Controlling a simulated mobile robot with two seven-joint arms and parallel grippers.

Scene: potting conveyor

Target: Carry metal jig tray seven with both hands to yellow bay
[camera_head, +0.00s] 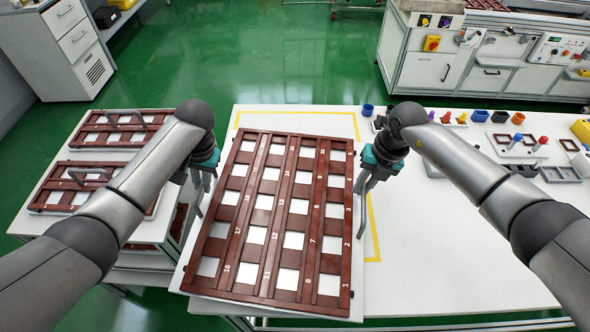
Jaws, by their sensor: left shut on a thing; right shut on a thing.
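The jig tray (249,207) is a large reddish-brown frame with a grid of white openings and printed numbers. It lies between my two grippers, slightly turned, over the left part of the white table. My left gripper (198,201) is shut at its left side and my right gripper (361,214) is shut at its right side; the exact grip points are hard to see. The yellow bay is a yellow outline (295,111) on the table; its far edge and part of its right side show, and the tray covers much of it. I cannot tell whether the tray touches the table.
Smaller brown trays (98,168) with handles sit on a white stand at the left. Cups, coloured pegs and grey holders (560,174) occupy the table's far right. The table's front right (450,255) is clear. Cabinets stand beyond on the green floor (270,60).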

